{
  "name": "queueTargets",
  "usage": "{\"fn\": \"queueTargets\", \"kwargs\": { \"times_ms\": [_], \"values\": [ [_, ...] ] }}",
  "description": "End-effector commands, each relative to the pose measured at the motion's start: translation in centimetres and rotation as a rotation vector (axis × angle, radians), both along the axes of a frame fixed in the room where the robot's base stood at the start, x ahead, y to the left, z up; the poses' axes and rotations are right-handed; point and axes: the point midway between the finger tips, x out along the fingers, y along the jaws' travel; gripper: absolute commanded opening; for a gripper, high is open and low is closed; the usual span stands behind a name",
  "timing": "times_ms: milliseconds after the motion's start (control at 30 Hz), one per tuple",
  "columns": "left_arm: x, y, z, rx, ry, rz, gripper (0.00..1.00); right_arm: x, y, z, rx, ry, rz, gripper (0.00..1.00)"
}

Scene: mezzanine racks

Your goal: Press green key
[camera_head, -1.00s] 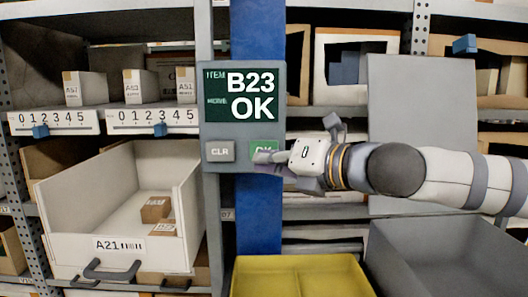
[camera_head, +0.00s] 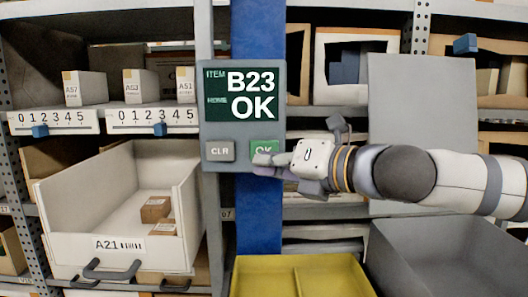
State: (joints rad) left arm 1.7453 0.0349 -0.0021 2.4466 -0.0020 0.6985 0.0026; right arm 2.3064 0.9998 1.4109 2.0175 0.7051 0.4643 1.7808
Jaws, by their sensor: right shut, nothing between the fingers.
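The green OK key (camera_head: 264,147) is at the lower right of a grey panel on a blue post, in the head view. My right gripper (camera_head: 262,160) is shut and empty. Its fingertips are at the key and cover its lower part. I cannot tell whether they touch it. The grey CLR key (camera_head: 220,151) is to the left of the green key. The dark screen (camera_head: 242,95) above the keys reads "B23 OK". My left gripper is not in view.
An open white drawer (camera_head: 60,205) labelled A21 with small brown boxes juts out at the left. A yellow tray (camera_head: 300,260) and a grey bin (camera_head: 440,255) stand below my right arm. Shelves with boxes are behind.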

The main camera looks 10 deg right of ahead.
Motion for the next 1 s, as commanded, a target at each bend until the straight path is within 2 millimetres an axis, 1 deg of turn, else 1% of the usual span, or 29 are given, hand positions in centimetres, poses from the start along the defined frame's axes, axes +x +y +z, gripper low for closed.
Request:
{"fn": "queueTargets", "kwargs": {
  "times_ms": [167, 500, 633, 1000],
  "values": [
    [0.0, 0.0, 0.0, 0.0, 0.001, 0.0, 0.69, -0.4, 0.1, 0.0, 0.0, 0.0, 0.001, 0.0],
    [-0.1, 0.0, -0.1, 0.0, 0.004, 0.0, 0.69, -3.8, 0.8, 0.0, -0.002, -0.001, 0.002, 0.0],
    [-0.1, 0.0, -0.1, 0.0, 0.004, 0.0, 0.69, -4.7, 1.0, 0.0, 0.0, -0.001, 0.001, 0.0],
    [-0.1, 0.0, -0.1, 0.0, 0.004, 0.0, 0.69, -4.9, 1.0, 0.0, -0.001, -0.001, 0.0, 0.0]
  ]
}}
